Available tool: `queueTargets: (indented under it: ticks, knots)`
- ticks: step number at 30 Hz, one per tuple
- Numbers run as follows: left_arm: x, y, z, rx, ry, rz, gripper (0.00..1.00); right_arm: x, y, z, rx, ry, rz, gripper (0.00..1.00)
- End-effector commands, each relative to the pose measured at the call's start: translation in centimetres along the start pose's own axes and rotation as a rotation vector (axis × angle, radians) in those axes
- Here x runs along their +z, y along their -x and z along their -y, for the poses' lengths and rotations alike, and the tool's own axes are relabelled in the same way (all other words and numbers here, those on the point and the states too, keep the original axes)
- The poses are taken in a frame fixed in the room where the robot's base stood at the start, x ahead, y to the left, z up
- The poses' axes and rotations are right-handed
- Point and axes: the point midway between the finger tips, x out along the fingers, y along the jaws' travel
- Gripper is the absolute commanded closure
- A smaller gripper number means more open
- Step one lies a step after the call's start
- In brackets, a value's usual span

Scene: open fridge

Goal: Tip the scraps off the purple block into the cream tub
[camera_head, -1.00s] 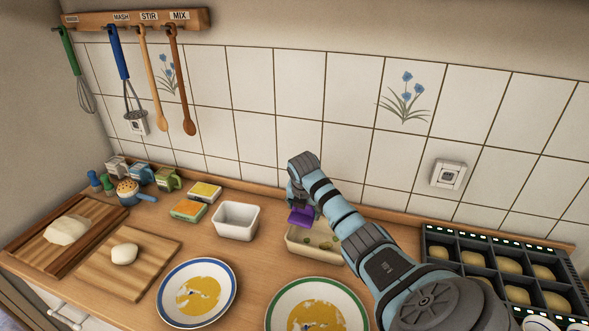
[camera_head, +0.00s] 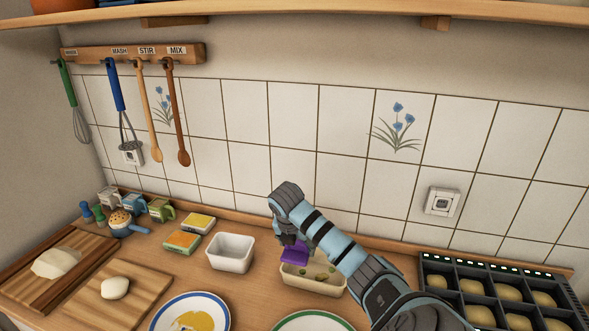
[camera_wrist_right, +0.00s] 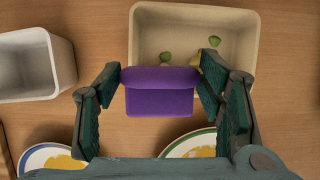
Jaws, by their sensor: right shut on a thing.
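The purple block (camera_head: 294,253) is held in my right gripper (camera_head: 288,238), above the cream tub's back left part. In the right wrist view the block (camera_wrist_right: 160,98) sits between the two fingers of the gripper (camera_wrist_right: 160,80), and I see no scraps on its visible face. The cream tub (camera_head: 312,287) stands on the counter with small green scraps inside. In the right wrist view the tub (camera_wrist_right: 252,40) shows green scraps (camera_wrist_right: 165,57) and a yellowish piece (camera_wrist_right: 195,59) near the right fingertip; whether that piece touches the finger I cannot tell. My left gripper is out of view.
A white tub (camera_head: 231,254) stands left of the cream tub. Two plates, one blue-rimmed (camera_head: 160,318) and one green-rimmed (camera_head: 283,322), lie in front. A dark compartment tray (camera_head: 432,262) stands right. A cutting board (camera_head: 78,309) with dough lies left. The tiled wall is close behind.

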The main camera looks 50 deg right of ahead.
Motion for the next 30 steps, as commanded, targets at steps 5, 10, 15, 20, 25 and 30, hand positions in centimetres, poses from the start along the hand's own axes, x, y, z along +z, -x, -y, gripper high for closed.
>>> queueTargets:
  ticks: [5, 10, 15, 20, 25, 30]
  knots:
    - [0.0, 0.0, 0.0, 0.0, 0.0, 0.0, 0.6, -0.1, 0.2, 0.0, 0.0, 0.0, 0.0, 0.68]
    - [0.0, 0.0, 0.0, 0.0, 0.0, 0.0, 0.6, -0.3, 0.4, 0.1, 0.001, 0.0, 0.001, 0.68]
    - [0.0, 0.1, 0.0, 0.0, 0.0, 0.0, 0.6, -1.9, 2.0, 0.5, 0.001, 0.003, 0.001, 0.68]
    - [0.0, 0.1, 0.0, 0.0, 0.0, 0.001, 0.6, -3.5, 3.7, 1.0, 0.001, 0.002, 0.001, 0.68]
    - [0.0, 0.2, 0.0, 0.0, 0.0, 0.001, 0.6, -4.9, 5.2, 1.5, 0.004, 0.001, 0.001, 0.68]
    - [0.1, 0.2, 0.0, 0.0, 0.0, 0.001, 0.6, -5.2, 5.5, 1.6, 0.004, 0.0, 0.0, 0.68]
